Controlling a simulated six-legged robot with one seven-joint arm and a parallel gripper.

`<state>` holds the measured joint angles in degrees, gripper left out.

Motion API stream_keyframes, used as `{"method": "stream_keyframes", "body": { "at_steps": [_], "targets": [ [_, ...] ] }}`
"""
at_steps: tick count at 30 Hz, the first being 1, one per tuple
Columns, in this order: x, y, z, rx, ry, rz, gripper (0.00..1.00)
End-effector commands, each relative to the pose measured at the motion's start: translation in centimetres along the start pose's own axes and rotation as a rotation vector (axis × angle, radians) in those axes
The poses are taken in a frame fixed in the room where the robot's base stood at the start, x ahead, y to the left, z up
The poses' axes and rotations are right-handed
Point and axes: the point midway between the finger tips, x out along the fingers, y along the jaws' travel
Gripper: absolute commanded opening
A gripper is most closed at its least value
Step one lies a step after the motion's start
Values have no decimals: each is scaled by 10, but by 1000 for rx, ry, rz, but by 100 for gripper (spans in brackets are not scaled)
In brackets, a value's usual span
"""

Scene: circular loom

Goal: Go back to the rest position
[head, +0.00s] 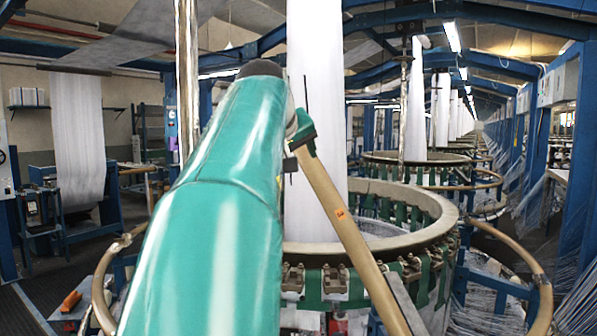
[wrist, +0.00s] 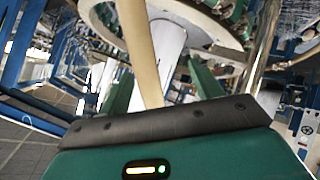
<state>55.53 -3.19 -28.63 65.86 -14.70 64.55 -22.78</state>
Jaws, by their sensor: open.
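My teal arm reaches up and away through the middle of the head view. A small part of my gripper (head: 302,130) shows past its far end, in front of the white fabric column (head: 316,60). In the wrist view, my gripper (wrist: 162,85) is open, with its two green fingers apart. A beige bar (wrist: 136,40) shows between the fingers, closer to the left one. I cannot tell whether it touches my gripper. The beige bar (head: 345,225) also slopes down to the right in the head view, beside the arm's end. The circular loom (head: 435,215) is partly hidden behind my arm.
A curved beige rail (head: 520,265) rings the loom's right side. A shiny metal pole (head: 187,80) stands left of my arm. More looms (head: 415,160) run back in a row. Blue posts (head: 580,150) stand at right. Open floor (head: 60,285) shows at the lower left.

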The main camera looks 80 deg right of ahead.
Motion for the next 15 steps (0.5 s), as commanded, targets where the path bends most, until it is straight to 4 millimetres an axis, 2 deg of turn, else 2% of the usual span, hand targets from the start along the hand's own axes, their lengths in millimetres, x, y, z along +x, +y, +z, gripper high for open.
{"method": "stream_keyframes", "body": {
  "at_steps": [5,15],
  "targets": [
    [-13,0,0,0,0,0,65],
    [-14,0,0,0,-1,0,65]
  ]
}}
